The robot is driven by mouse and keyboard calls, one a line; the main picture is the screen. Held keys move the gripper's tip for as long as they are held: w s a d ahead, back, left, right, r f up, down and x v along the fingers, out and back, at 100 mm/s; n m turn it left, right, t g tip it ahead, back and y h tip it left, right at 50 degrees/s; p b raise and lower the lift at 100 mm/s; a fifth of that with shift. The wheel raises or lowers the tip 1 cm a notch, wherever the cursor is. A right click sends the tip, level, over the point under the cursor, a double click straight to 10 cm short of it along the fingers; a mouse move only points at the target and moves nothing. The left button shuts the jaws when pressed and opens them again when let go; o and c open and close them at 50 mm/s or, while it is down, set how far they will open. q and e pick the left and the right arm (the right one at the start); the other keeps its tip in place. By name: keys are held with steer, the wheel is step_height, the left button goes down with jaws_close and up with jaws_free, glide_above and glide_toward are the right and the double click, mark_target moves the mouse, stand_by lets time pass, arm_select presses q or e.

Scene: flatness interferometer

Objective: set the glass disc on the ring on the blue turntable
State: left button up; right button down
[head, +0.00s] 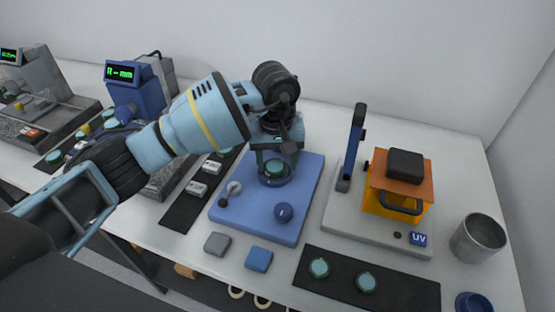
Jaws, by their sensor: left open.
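My left gripper (277,160) points down over the blue turntable base (230,221), with its fingers open. A green-rimmed glass disc (275,168) shows between and just below the fingertips. It appears to lie on the dark blue round ring (275,181) at the back of the blue base. The fingers partly hide the disc, so I cannot tell whether they touch it or whether it lies fully flat. My right gripper is not in view.
Two similar discs (319,267) lie on a black mat at the front. Right of the base stands an orange UV unit (397,185) with a dark upright post (352,145). A metal cup (478,238) stands far right. Instruments with green displays (121,73) fill the left.

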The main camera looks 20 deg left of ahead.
mark_target(275, 166)
arm_select(q)
steer(key=shift+s+a+f, duration=0.15)
steer(key=shift+a+f, duration=0.05)
steer(key=shift+f, duration=0.25)
steer(key=shift+s+a+f, duration=0.1)
steer(key=shift+a+f, duration=0.1)
steer(key=shift+f, duration=0.2)
step_height(275, 166, up, 14)
steer(key=shift+w, duration=0.15)
steer(key=shift+d+f, duration=0.1)
